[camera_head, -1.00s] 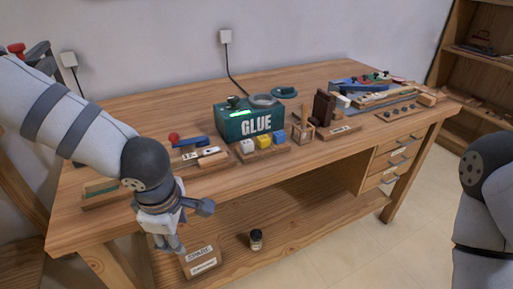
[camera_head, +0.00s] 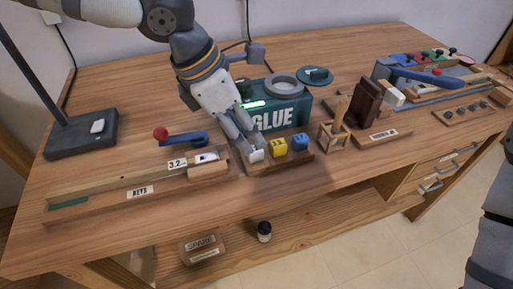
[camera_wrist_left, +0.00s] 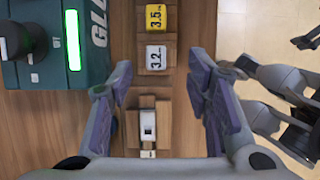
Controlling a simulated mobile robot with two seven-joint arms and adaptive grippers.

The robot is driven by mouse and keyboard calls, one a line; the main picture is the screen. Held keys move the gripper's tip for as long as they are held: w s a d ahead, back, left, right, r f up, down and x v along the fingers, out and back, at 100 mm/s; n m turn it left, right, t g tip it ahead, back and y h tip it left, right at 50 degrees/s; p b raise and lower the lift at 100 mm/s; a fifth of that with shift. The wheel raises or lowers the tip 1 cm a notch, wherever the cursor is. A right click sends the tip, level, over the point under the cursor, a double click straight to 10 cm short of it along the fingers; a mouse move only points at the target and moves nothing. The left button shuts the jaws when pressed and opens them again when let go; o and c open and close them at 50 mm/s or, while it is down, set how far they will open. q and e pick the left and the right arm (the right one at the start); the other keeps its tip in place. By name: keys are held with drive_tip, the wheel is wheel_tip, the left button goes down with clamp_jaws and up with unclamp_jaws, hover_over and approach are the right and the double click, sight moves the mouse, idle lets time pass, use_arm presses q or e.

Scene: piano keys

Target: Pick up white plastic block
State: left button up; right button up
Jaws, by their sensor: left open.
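In the left wrist view the white block (camera_wrist_left: 156,57) lies between the spread fingertips of my left gripper (camera_wrist_left: 158,65), with a gap on each side. The yellow block (camera_wrist_left: 155,17) is just beyond it.
The green GLUE box (camera_head: 285,113) stands close behind the tray. A wooden slider rail (camera_head: 110,197) lies to the left, with a blue, red-ended tool (camera_head: 180,138) behind it. A small wooden frame (camera_head: 333,133) stands to the right. The table's front strip is clear.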

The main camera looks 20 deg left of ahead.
sight(254, 149)
use_arm(q)
drive_tip(key=x, duration=0.6)
drive_tip(key=shift+a+f, duration=0.2)
drive_tip(key=shift+a, duration=0.15)
drive_tip(key=shift+r, duration=0.1)
drive_tip(key=c, duration=1)
